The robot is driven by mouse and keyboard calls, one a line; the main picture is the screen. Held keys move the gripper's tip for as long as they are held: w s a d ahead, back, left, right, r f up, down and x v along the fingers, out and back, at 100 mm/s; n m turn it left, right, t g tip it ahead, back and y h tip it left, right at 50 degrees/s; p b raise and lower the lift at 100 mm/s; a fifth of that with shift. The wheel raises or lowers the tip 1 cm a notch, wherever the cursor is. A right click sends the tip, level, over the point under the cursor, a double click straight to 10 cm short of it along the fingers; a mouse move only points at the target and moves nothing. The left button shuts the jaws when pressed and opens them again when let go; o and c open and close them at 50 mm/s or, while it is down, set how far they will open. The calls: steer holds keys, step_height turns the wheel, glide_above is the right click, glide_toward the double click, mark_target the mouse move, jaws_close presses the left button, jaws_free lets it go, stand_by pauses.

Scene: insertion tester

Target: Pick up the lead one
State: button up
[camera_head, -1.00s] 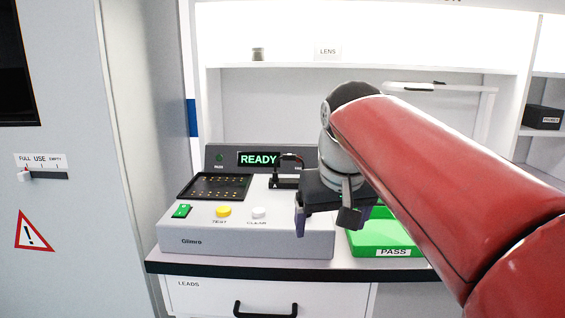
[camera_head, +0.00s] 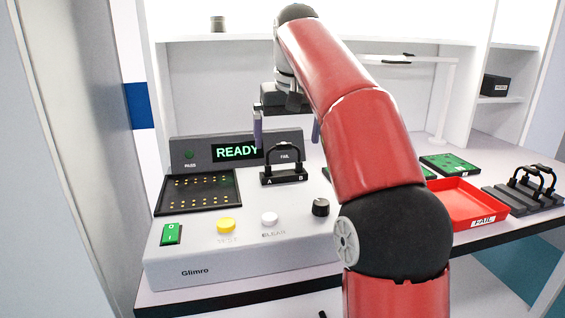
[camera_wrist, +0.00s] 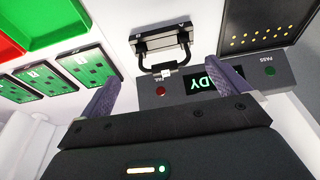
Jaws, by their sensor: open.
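A black looped lead (camera_head: 285,152) stands upright in the dark socket block (camera_head: 284,178) marked A and B on top of the tester (camera_head: 192,259). The lead also shows in the wrist view (camera_wrist: 165,60), where a small white tag shows on its loop. I cannot read a number on it. My gripper (camera_head: 286,130) is open and empty, above and behind the lead in the head view. In the wrist view its fingers (camera_wrist: 171,80) point toward the loop, one on each side, apart from it. More black leads (camera_head: 537,177) stand in a grey rack (camera_head: 498,197) at the far right.
The tester display (camera_head: 233,151) reads READY. A red FAIL tray (camera_head: 470,203) and a green circuit board (camera_head: 449,164) lie right of my arm. A green tray (camera_wrist: 45,15) shows in the wrist view. A lamp (camera_head: 440,100) and shelves stand behind.

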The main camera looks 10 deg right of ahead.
mark_target(283, 149)
steer(key=x, duration=0.5)
steer(key=shift+w+a, duration=0.15)
steer(key=shift+a, duration=0.15)
steer(key=shift+r, duration=0.1)
steer(key=c, duration=1)
